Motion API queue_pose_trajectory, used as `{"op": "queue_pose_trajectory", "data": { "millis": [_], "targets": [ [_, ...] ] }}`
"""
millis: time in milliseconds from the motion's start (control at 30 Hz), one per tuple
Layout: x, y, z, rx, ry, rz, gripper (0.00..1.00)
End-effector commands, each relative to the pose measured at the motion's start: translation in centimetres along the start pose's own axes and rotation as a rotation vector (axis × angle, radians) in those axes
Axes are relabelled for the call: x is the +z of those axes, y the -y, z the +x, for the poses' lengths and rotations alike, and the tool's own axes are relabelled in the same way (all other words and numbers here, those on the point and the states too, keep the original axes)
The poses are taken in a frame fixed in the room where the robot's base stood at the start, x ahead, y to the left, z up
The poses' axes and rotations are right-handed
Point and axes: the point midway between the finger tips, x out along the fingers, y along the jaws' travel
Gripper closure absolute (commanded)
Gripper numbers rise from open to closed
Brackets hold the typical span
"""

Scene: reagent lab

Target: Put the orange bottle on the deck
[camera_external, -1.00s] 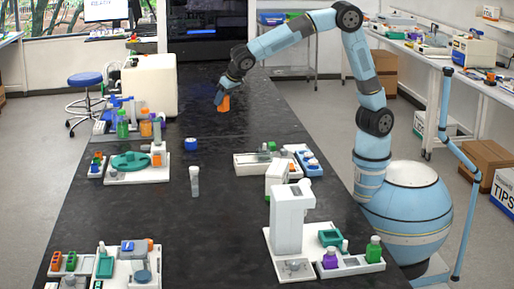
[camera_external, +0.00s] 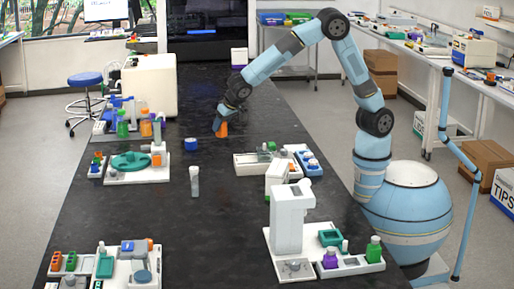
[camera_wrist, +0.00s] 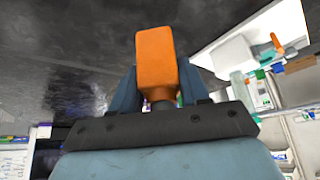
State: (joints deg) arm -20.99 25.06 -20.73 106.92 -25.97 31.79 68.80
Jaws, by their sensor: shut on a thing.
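My gripper (camera_external: 219,122) is shut on the orange bottle (camera_external: 223,130) over the black bench. In the wrist view the orange bottle (camera_wrist: 155,60) sits between the fingers of my gripper (camera_wrist: 160,95), its narrow neck towards the gripper and its wide body pointing away. I cannot tell whether its base touches the bench. A deck with a white box-shaped machine (camera_external: 149,85) stands at the back left, with green and orange bottles at its front; I cannot tell for sure that this is the task's deck.
A blue-capped jar (camera_external: 190,144) and a clear tube (camera_external: 195,181) stand on the bench. A white tray (camera_external: 247,164) lies right of my gripper's spot, and a tray with a green disc (camera_external: 131,164) lies to the left.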

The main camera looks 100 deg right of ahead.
Motion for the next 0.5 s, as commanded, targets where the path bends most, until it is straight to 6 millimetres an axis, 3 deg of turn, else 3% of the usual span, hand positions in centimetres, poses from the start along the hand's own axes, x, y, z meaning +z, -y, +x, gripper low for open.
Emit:
{"op": "queue_pose_trajectory", "data": {
  "millis": [400, 500],
  "targets": [
    [-3.2, 5.4, 6.0, 0.002, 0.001, 0.000, 0.89],
    [-3.2, 6.3, 7.9, 0.003, 0.002, -0.002, 0.89]
  ]
}}
